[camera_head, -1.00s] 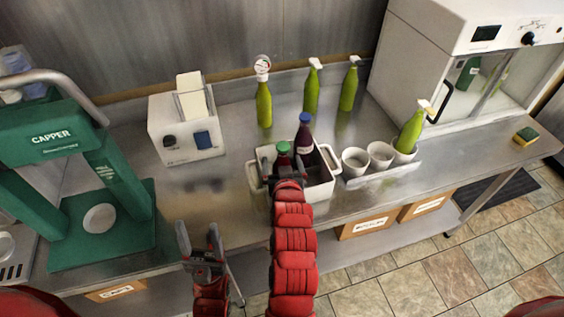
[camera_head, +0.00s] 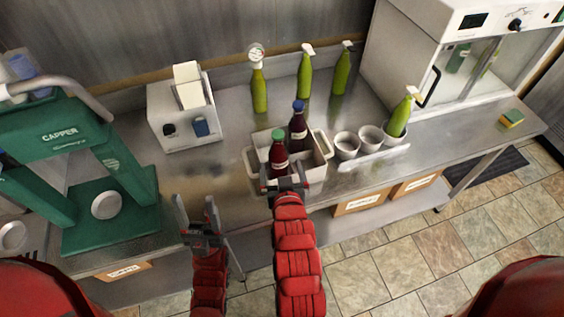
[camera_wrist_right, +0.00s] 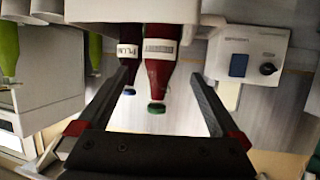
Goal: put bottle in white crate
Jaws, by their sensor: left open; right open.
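The white crate (camera_head: 316,174) stands near the table's front edge. A red bottle with a green cap (camera_head: 278,154) and a dark bottle with a blue cap (camera_head: 298,128) stand upright in it, the red one nearer to me. My right gripper (camera_head: 286,186) is open and empty at the crate's front side, just short of the red bottle. In the right wrist view, upside down, the red bottle (camera_wrist_right: 160,75) shows between the spread fingers, apart from them, with the dark bottle (camera_wrist_right: 129,45) beside it. My left gripper (camera_head: 198,216) is open and empty in front of the table edge.
A green capper (camera_head: 105,170) stands at left and a white device (camera_head: 182,118) behind. Several green bottles stand at the back, including one (camera_head: 260,88) left of the others. White cups (camera_head: 347,145) are right of the crate; one holds a tilted green bottle (camera_head: 400,115). A sponge (camera_head: 511,118) lies far right.

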